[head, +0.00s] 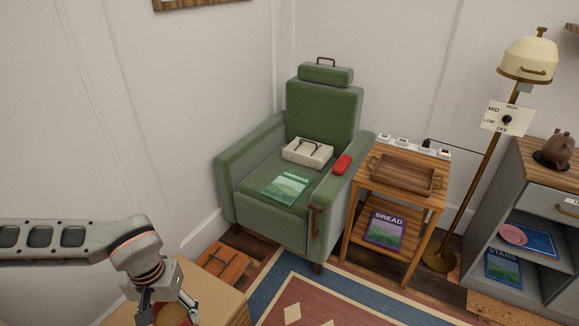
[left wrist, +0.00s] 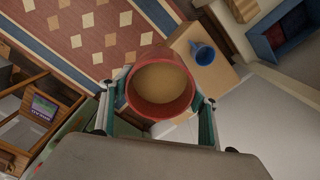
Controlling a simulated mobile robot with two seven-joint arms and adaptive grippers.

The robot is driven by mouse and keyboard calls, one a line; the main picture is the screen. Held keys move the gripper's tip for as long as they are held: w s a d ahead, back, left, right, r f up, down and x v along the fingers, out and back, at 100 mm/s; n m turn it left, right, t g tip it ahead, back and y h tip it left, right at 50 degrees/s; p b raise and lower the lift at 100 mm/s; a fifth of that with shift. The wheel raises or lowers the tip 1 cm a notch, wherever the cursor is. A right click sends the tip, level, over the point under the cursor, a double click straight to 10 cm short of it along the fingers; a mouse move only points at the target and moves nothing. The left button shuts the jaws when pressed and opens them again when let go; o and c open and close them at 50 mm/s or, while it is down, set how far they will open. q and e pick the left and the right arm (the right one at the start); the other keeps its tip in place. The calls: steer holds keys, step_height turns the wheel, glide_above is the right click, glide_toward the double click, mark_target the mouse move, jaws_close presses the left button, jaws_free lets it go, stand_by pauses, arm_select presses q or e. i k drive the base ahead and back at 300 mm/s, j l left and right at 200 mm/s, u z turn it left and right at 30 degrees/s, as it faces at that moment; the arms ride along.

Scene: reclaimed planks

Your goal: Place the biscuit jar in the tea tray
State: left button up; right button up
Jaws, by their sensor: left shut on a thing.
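My left gripper (head: 168,308) is at the bottom left of the head view, with its fingers pointing down. It is shut on a red round jar (left wrist: 160,90), which I take to be the biscuit jar. In the left wrist view the jar sits between the two fingers, its tan round face toward the camera. In the head view only a bit of red shows between the fingers. The tea tray (head: 402,174) is brown wood with raised handles and looks empty. It lies on the side table, far right of my gripper. My right gripper is not in view.
A tan box (head: 215,305) stands by the left gripper; a blue cup (left wrist: 203,53) is on it. The green armchair (head: 330,115) stands between gripper and side table (head: 361,180). A floor lamp (head: 487,155) and grey cabinet (head: 500,195) stand right of the table.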

mark_target(416, 179)
steer(key=i+l+z, duration=0.25)
steer(key=z, duration=0.15)
steer(key=i+l+z, duration=0.5)
steer(key=i, duration=0.35)
steer(key=i+l+z, duration=0.1)
steer(key=i, duration=0.35)
steer(key=i+l, duration=0.1)
steer(key=i, duration=0.3)
steer(key=i+l, duration=0.1)
steer(key=i, duration=0.3)
